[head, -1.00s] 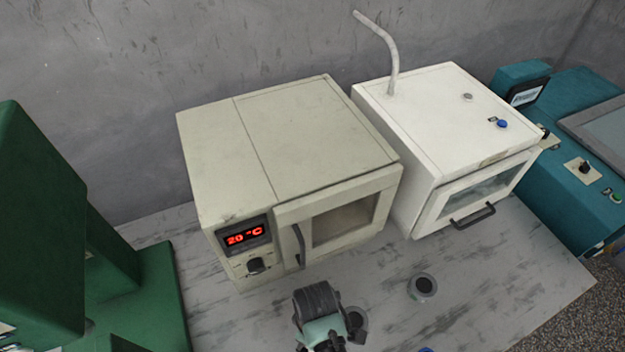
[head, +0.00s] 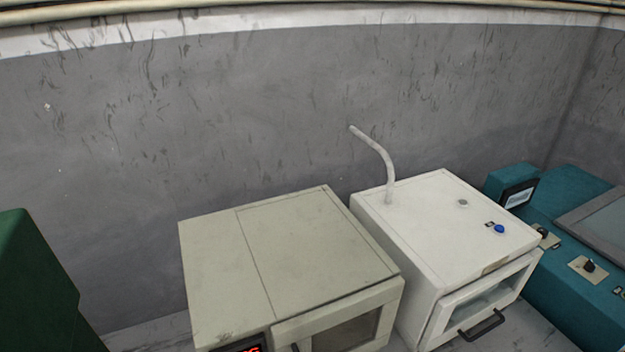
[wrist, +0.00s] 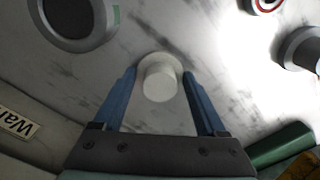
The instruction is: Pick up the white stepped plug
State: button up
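The white stepped plug (wrist: 160,82) shows in the wrist view, with a narrower round end facing the camera and a wider flange behind it. My gripper (wrist: 160,76) is open, with one blue finger on each side of the plug. Small gaps show between the fingers and the plug's narrow end, so the fingers do not appear to grip it. The plug is on or close to the marbled grey surface; the exact contact is hidden. Neither the plug nor my gripper is in the head view.
In the wrist view, a dark round part (wrist: 78,18) and a grey cylinder (wrist: 302,48) stand near the plug, and a green piece (wrist: 280,145) is at lower right. The head view shows a beige oven (head: 290,260), a white chamber (head: 450,230) and a teal machine (head: 575,250).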

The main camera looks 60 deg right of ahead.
jog(key=c, duration=0.6)
jog(key=shift+o, duration=0.2)
jog(key=shift+r, duration=0.1)
